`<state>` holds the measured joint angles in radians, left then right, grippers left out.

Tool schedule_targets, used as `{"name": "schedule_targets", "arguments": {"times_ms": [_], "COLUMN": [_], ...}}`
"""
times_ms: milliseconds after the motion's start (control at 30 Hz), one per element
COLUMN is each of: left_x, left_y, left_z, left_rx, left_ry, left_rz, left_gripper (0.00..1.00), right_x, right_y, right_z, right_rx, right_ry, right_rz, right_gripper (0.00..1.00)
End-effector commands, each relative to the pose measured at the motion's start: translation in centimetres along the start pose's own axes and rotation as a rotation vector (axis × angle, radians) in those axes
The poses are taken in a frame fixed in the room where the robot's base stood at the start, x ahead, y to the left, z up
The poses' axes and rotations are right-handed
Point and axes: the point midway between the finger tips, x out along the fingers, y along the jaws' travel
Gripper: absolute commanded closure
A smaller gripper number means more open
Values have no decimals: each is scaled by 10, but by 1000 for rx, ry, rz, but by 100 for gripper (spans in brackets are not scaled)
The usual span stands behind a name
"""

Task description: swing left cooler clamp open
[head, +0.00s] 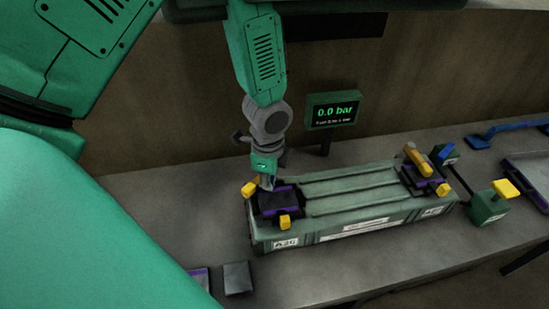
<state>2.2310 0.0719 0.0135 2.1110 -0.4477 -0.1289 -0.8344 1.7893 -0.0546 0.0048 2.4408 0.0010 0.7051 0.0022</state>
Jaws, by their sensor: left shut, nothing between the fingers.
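The cooler (350,204) is a long grey-green ribbed box on the bench. The left cooler clamp (279,201), dark with purple edges, lies across its left end; yellow knobs (285,222) show at its front and back left. I cannot tell whether this clamp is latched. My left gripper (267,184) points down at the clamp's back edge, beside the back left knob (249,189). Its fingers are shut and empty; whether they touch the clamp is unclear. A similar right clamp (425,181) sits at the other end. My right gripper is out of view.
A display (334,111) reading 0.0 bar stands behind the cooler. A green box with a yellow lever (506,189), a blue tool (505,133) and a tray (511,166) are at the right. A dark block (238,278) lies at the front left. A wall closes the back.

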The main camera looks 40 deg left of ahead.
Motion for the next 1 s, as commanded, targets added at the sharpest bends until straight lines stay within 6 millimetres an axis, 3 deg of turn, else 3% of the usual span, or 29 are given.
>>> {"name": "schedule_targets", "arguments": {"times_ms": [233, 1000], "left_x": [-1, -1], "left_y": [1, -1], "left_z": [12, 19], "left_rx": [0, 1], "left_ry": [1, 0], "left_rz": [1, 1], "left_gripper": [100, 100], "right_x": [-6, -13], "right_y": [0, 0], "right_z": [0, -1], "right_rx": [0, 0], "right_ry": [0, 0], "right_rz": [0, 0], "right_gripper": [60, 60]}}
